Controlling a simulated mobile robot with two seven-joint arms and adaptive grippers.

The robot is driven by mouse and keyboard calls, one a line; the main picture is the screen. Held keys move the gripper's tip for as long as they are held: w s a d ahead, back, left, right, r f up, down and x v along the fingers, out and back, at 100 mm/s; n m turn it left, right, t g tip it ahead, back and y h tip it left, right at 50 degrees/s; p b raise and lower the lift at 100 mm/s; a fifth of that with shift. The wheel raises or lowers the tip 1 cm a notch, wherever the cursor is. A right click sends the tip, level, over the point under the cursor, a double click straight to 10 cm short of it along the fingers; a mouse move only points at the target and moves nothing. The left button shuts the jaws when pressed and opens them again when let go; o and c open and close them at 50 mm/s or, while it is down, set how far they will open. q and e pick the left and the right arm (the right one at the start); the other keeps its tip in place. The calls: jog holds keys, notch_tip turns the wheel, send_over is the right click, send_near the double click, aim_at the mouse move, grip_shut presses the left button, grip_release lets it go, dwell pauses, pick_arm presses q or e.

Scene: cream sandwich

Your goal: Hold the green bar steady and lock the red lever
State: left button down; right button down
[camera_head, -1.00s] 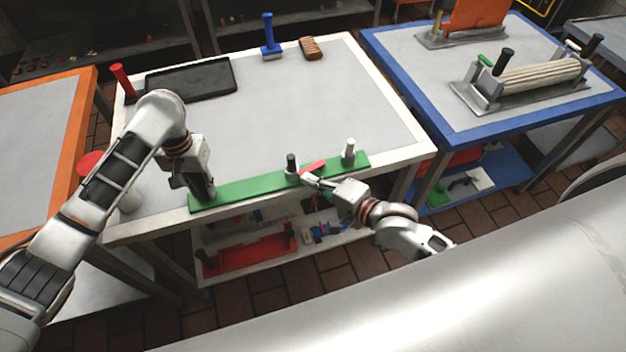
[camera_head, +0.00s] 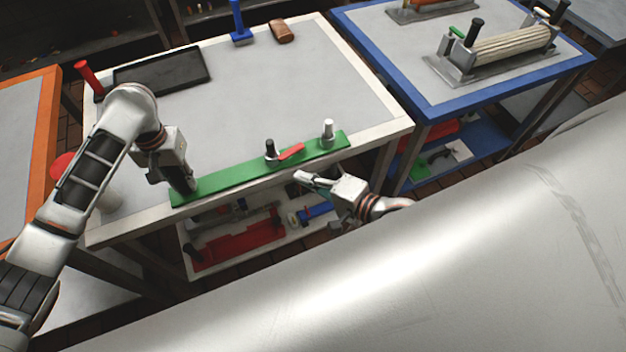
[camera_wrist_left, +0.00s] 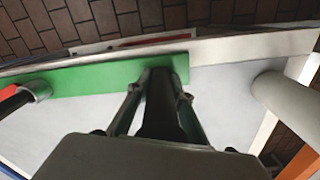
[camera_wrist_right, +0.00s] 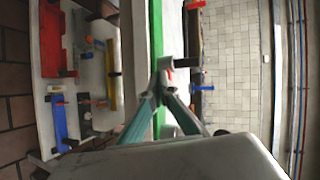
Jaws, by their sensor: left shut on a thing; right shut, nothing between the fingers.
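The green bar (camera_head: 235,180) lies along the near edge of the white-rimmed table. A red lever (camera_head: 291,152) sits on it beside a black knob (camera_head: 270,147), lying at a slant toward the white post (camera_head: 328,130) near the bar's right end. My left gripper (camera_head: 186,189) is at the bar's left end; in the left wrist view its fingers are closed around a black upright handle (camera_wrist_left: 160,95) on the green bar (camera_wrist_left: 105,77). My right gripper (camera_head: 299,177) is shut and empty, on the near side of the bar, apart from the lever.
A black tray (camera_head: 165,72), a blue-handled tool (camera_head: 239,30) and a brown brush (camera_head: 281,31) are at the table's back. Below is a shelf with a red holder (camera_head: 240,240). A blue-rimmed table (camera_head: 415,75) stands to the right. The middle tabletop is clear.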

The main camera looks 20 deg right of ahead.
jog(key=s+d+r, duration=0.2)
jog(key=s+r, duration=0.1)
jog(key=s, duration=0.5)
jog(key=n+t+h, duration=0.3)
jog(key=n+t, duration=0.2)
jog(key=n, duration=1)
send_near(283, 161)
jog(key=x, duration=0.4)
jog(key=d+x, duration=0.1)
jog(key=x, duration=0.2)
jog(key=shift+r, duration=0.1)
jog(key=shift+w+a, duration=0.6)
jog(key=shift+w, duration=0.1)
jog(key=shift+s, duration=0.1)
